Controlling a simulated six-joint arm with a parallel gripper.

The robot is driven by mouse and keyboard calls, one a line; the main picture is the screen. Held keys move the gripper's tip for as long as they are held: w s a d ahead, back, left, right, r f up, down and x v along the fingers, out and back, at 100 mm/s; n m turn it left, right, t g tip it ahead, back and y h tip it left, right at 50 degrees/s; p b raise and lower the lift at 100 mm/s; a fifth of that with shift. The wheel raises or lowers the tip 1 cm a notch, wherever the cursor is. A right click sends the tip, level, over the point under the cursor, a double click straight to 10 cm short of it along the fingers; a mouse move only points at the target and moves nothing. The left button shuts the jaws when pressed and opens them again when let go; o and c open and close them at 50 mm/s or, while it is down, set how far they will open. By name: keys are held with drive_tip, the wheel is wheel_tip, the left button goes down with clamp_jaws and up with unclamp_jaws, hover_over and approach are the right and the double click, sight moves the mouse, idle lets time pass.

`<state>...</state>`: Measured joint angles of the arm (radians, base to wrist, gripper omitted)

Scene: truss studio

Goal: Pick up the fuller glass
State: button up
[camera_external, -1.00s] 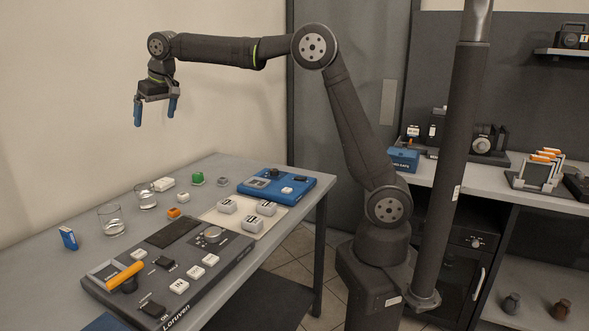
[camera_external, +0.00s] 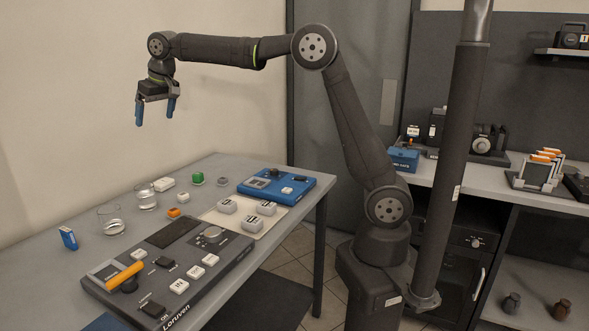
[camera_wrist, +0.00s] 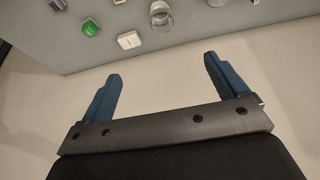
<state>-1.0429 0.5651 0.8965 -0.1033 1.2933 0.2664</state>
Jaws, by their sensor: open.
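Two clear glasses stand upright on the grey table in the external view. The nearer glass (camera_external: 111,220) is at the left, and the farther glass (camera_external: 146,196) is to its right, next to a white block. The liquid levels are too small to compare surely. One glass (camera_wrist: 160,16) shows at the top of the wrist view; a second (camera_wrist: 216,2) is cut by the top edge. My gripper (camera_external: 155,112) is open and empty, high above the table's far side, with blue fingers pointing down. It also shows in the wrist view (camera_wrist: 163,82), apart from both glasses.
A white block (camera_external: 163,184) and a green button (camera_external: 197,178) are near the glasses. A dark control panel (camera_external: 170,262) with an orange handle lies in front. A blue box (camera_external: 68,238) stands left. A blue device (camera_external: 276,185) sits at the right end. The air around my gripper is clear.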

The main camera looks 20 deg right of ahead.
drive_tip(key=n+g+y, duration=0.3)
drive_tip(key=n, duration=0.6)
approach(145, 192)
drive_tip(key=w+d+r, duration=0.3)
drive_tip(key=w+r, duration=0.1)
drive_tip(key=r, duration=0.1)
drive_tip(key=x, duration=1.2)
drive_tip(key=shift+s+f, duration=0.15)
drive_tip(key=shift+s+x, duration=0.15)
drive_tip(key=shift+x, duration=1.15)
drive_tip(key=shift+s+x, duration=0.1)
drive_tip(key=shift+x, duration=1.2)
drive_tip(key=c, duration=1.3)
